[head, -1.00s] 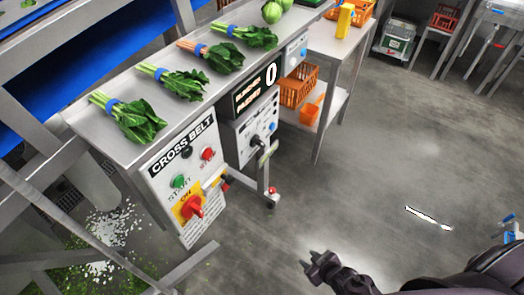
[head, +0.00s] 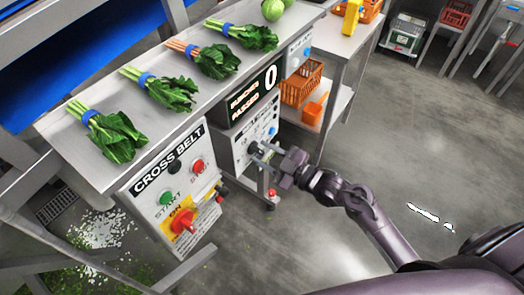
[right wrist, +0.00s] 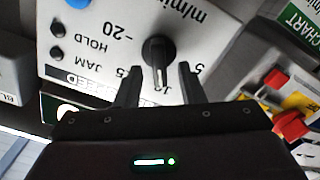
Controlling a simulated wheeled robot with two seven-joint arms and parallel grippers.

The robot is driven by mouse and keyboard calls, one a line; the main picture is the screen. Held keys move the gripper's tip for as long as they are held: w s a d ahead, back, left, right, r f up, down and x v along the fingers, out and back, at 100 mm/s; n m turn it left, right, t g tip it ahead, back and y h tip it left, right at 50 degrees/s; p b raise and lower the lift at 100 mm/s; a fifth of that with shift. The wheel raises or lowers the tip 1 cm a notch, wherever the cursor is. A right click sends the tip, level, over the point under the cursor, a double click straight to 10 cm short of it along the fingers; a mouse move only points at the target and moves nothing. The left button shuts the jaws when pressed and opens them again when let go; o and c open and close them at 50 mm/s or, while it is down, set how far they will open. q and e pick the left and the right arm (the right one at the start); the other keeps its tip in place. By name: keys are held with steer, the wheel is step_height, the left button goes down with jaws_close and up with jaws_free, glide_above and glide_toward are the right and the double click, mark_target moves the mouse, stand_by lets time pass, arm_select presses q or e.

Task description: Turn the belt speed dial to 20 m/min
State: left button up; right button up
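The belt speed dial (right wrist: 158,52) is a black knob on a white panel in the right wrist view, seen upside down. The "20" mark lies to its left in that view, and the knob's narrow pointer end points down toward the fingers. My right gripper (right wrist: 158,82) is open, one finger on each side of the knob's lower end, with gaps visible. Whether the fingers touch it I cannot tell. In the head view my right gripper (head: 264,154) is at the control panel (head: 243,146) and hides the dial. My left gripper is not in view.
The cross belt box (head: 172,185), with green, red and yellow-backed switches, stands left of the panel. Bunched greens (head: 117,135) lie on the metal shelf (head: 75,150) above. A display (head: 252,93) reads 0. Orange baskets (head: 302,84) stand behind; the floor at right is open.

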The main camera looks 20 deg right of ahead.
steer(key=shift+w+a, duration=0.4)
steer(key=shift+w, duration=0.05)
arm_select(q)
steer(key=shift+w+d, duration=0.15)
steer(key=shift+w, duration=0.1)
arm_select(e)
jaws_close()
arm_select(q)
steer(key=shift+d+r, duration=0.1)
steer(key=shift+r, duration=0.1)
